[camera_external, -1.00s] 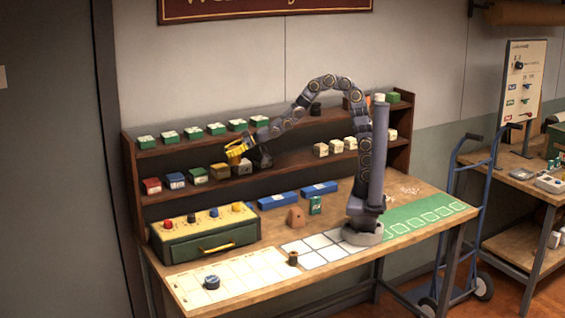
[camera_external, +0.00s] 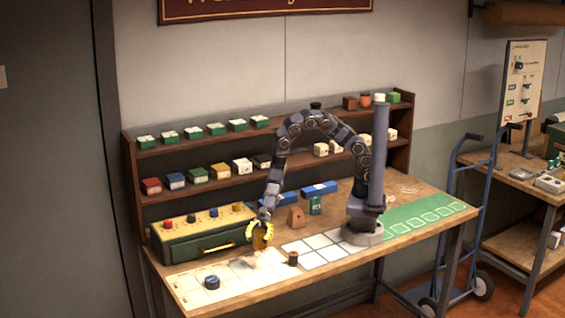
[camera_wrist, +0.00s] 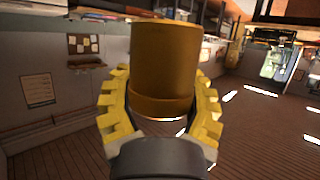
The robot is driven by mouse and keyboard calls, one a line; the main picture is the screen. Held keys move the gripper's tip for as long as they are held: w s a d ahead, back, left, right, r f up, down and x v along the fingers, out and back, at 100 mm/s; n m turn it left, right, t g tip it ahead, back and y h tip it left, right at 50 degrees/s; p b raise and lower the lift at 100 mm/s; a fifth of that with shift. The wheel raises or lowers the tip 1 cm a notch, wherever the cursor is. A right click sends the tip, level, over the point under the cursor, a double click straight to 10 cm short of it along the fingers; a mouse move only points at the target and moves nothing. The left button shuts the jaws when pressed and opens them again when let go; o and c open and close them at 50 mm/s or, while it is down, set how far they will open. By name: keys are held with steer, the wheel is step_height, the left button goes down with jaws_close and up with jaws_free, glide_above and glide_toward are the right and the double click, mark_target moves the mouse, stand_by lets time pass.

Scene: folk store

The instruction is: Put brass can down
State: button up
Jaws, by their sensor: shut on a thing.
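My gripper (camera_external: 260,231), with yellow fingers, is shut on the brass can (camera_external: 262,241). I cannot tell whether the can touches the surface. In the wrist view the brass can (camera_wrist: 163,65) fills the middle, with the yellow fingers (camera_wrist: 162,112) curved around both sides of it.
The green drawer box (camera_external: 205,240) with coloured knobs stands just left of the gripper. A small dark cylinder (camera_external: 293,258) stands to the right, and a blue round tin (camera_external: 211,282) sits on the sheet.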

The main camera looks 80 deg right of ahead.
steer(key=shift+f, duration=3.55)
steer(key=shift+f, duration=0.65)
steer(key=o, duration=1.2)
steer(key=shift+r, duration=0.3)
steer(key=v, duration=1.2)
steer(key=shift+d+r, duration=0.1)
steer(key=shift+r, duration=0.25)
